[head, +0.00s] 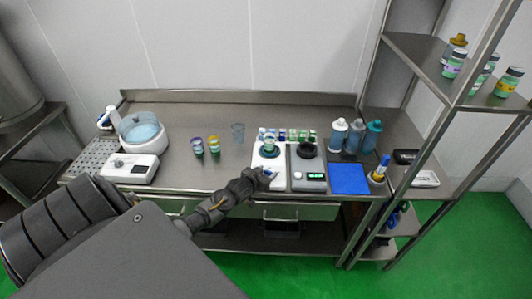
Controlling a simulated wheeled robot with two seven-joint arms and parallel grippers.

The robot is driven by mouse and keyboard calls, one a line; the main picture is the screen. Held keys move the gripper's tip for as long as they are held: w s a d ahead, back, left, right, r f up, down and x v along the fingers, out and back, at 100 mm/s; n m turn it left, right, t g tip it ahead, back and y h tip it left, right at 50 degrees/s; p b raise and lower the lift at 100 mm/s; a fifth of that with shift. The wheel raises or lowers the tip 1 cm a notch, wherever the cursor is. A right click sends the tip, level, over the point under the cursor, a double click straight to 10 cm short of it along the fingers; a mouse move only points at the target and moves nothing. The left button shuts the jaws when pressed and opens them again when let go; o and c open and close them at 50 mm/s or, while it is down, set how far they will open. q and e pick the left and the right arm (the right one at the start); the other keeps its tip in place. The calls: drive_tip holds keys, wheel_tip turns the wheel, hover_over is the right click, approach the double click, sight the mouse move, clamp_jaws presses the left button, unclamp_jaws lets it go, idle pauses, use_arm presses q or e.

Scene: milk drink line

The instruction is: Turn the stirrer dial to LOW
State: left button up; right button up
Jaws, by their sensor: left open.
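The stirrer (264,158) is a white box on the steel bench, right of the middle, with a small green-tinted vessel (270,146) on its top. My left gripper (268,174) is at the stirrer's front face, its arm reaching in from the lower left. It is open, with its fingertips close to the front where a small blue spot shows. The gripper hides most of this front, so the dial and its setting cannot be read. I cannot tell whether the fingers touch the dial. My right gripper is not in view.
A grey device (309,176) with a green display stands right beside the stirrer. Small vials (295,135) stand behind, bottles (338,134) and a blue mat (348,179) to the right. Cups (198,147) and a blue-filled bowl unit (140,132) are left. Bare bench lies left of the stirrer.

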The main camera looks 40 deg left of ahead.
use_arm(q)
drive_tip(key=c, duration=1)
drive_tip(key=shift+a, duration=0.1)
drive_tip(key=shift+a+f+m+h+b, duration=0.1)
drive_tip(key=shift+a+m+h+b, duration=0.1)
drive_tip(key=shift+m+h+b, duration=0.8)
drive_tip(key=m+h+b, duration=0.1)
drive_tip(key=h+b, duration=0.1)
drive_tip(key=m+g+h+b, duration=0.1)
drive_tip(key=m+h+b, duration=0.1)
drive_tip(key=b, duration=0.1)
drive_tip(key=m+h+b, duration=0.2)
drive_tip(key=shift+w+a+f+g+b, duration=0.15)
drive_tip(key=shift+a+f+g+b, duration=0.2)
drive_tip(key=shift+a+g, duration=0.05)
drive_tip(key=m+g+h+b, duration=0.1)
drive_tip(key=b, duration=0.2)
drive_tip(key=m+g+h+b, duration=0.1)
drive_tip(key=m+b, duration=0.1)
drive_tip(key=b, duration=0.1)
drive_tip(key=m+g+h+b, duration=0.1)
drive_tip(key=b, duration=0.3)
drive_tip(key=shift+w+a+r+h, duration=0.1)
drive_tip(key=shift+r+h, duration=0.15)
drive_tip(key=shift+h, duration=0.15)
drive_tip(key=shift+r+m+g+h+b, duration=0.25)
drive_tip(key=shift+m+b, duration=0.25)
drive_tip(key=shift+b, duration=0.25)
drive_tip(key=o, duration=1)
